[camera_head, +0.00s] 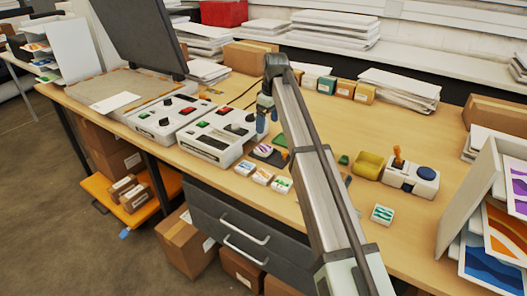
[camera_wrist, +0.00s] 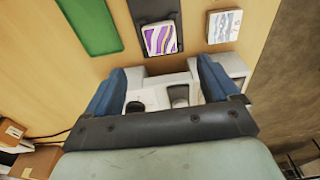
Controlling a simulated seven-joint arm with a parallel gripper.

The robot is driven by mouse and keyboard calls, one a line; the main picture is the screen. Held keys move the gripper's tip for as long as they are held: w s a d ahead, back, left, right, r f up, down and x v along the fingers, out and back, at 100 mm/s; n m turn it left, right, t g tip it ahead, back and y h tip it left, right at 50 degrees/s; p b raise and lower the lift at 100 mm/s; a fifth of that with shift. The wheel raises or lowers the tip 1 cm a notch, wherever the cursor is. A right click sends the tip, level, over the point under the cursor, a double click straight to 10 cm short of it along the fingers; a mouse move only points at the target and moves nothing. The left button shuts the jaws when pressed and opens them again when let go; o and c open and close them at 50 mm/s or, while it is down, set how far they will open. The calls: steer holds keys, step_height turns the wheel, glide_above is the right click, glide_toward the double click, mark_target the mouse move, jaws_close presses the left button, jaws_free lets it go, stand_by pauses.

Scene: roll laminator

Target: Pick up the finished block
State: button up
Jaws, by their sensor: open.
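A small white block with a purple striped top (camera_head: 265,149) sits on a dark strip at the front of the laminator. In the wrist view the striped block (camera_wrist: 159,38) lies on the dark strip (camera_wrist: 150,10), beyond the fingertips and roughly centred between them. My gripper (camera_wrist: 160,84) is open and empty, its blue fingers apart. In the head view my gripper (camera_head: 267,114) hangs over the bench by the white laminator (camera_head: 215,134), behind and above the block. The frames do not clearly show which block is finished.
Several picture blocks (camera_head: 262,176) stand in a row in front, one also at the upper right of the wrist view (camera_wrist: 224,26). A green sheet (camera_wrist: 90,24) lies beside the strip. A yellow bin (camera_head: 369,165), a stamp station (camera_head: 411,179) and another block (camera_head: 382,214) are to the right.

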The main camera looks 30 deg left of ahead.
mark_target(264, 148)
steer(key=f, duration=0.3)
steer(key=a+f, duration=0.1)
steer(key=f, duration=0.7)
steer(key=shift+a+f, duration=0.1)
steer(key=shift+a, duration=0.2)
steer(key=shift+c, duration=0.4)
steer(key=c, duration=1.1)
